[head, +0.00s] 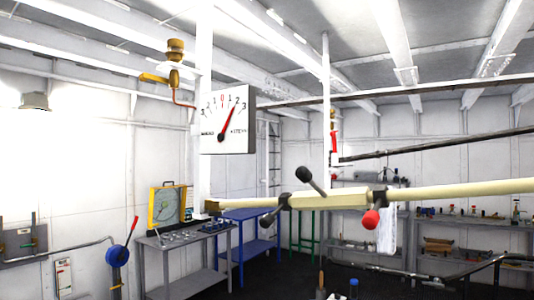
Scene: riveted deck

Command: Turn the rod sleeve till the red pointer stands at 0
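A white dial box (228,120) hangs on a white post at the upper left. Its scale runs from 3 down to a red 0 and up to 3 again. The red pointer (229,121) leans right of the 0, at about the right-hand 2. A cream rod (465,190) crosses the view at the right. The thicker rod sleeve (330,200) is on it near the middle. Short arms with black knobs (303,173) and one red knob (371,219) stick out around the sleeve. Neither gripper is in view.
A dark pipe (440,143) runs above the rod at the right. Shelves with fittings (450,225) line the right wall.

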